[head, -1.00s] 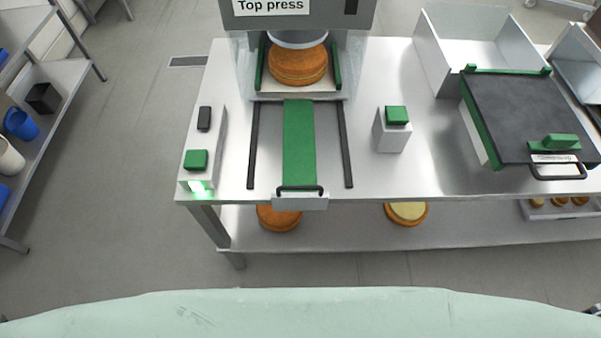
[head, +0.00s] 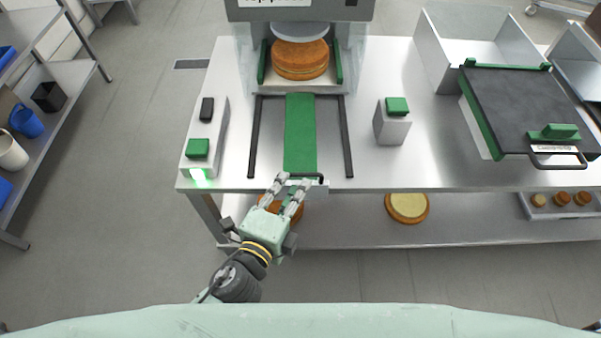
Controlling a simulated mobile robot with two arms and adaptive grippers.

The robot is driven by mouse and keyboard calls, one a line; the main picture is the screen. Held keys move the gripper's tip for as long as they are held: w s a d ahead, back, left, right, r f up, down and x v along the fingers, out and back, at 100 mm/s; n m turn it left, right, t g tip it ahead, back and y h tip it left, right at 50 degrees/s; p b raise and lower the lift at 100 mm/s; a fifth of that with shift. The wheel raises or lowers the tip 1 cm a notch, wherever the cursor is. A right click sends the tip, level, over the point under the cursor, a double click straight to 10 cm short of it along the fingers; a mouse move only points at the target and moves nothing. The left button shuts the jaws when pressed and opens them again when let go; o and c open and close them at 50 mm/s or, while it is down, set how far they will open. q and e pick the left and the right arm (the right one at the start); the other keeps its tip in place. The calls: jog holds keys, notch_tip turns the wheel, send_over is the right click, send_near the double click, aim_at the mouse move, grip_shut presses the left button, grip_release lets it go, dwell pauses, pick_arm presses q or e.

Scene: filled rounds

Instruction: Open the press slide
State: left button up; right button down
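The press slide is a long green strip (head: 300,135) between two dark rails on the steel table. My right gripper is not in view.
A white block with a green button (head: 397,106) stands right of the rails. A control box (head: 197,149) with a lit green lamp is at left. A dark-lidded unit (head: 530,110) is at right. Cakes lie on the lower shelf (head: 350,220).

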aim_at(300, 175)
pick_arm(q)
jog(key=x, duration=0.5)
jog(key=shift+w+p, duration=0.15)
jog(key=shift+p, duration=0.15)
grip_shut()
jog(key=shift+f, duration=0.1)
